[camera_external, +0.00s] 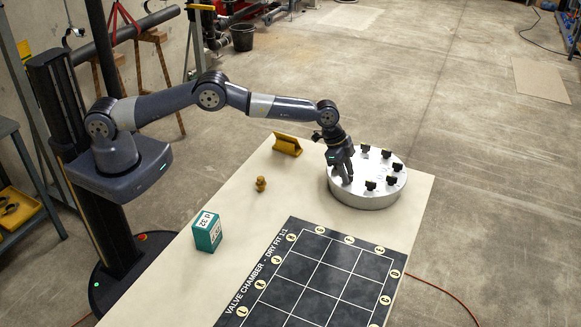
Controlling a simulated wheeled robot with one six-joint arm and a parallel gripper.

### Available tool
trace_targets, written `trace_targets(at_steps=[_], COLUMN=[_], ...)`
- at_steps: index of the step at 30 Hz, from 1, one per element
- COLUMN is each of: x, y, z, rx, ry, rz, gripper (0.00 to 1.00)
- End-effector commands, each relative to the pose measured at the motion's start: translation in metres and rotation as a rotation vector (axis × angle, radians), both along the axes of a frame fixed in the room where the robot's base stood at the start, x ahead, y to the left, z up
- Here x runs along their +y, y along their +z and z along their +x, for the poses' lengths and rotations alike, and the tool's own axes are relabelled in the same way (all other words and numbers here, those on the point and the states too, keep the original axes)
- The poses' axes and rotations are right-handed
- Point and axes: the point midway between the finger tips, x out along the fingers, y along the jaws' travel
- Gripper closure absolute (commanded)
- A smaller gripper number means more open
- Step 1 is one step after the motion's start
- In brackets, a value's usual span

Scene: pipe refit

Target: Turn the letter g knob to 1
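A round silver drum (362,199) stands at the far right end of the table. Several small black knobs, one of them at the right side (392,181), stand in a ring on its top. Their letters and number marks are too small to read, so I cannot tell which knob is g. My gripper (346,180) points down over the left part of the drum's top, with its fingers low at the surface. It hides that part of the top. I cannot tell whether the fingers hold a knob.
A yellow angled holder (287,145) and a small tan figure (261,184) stand left of the drum. A teal box (207,232) stands at the table's left edge. A black gridded mat (322,275) lies in front. Bare table (310,200) lies between them.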

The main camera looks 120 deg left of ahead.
Motion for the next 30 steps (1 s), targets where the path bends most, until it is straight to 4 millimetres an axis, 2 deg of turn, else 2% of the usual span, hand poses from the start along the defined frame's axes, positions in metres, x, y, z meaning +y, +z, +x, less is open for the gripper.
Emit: trace_targets(at_steps=[4, 16, 24, 30], x=[0.0, 0.0001, 0.0007, 0.0023], y=[0.0001, 0.0003, -0.0009, -0.002], z=[0.0, -0.0001, 0.0001, 0.0007], rx=[0.0, 0.0, -0.001, -0.001], ry=[0.0, 0.0, -0.014, -0.145], rz=[0.0, 0.0, 0.0, 0.0], gripper=[0.67, 1.0, 1.0, 1.0])
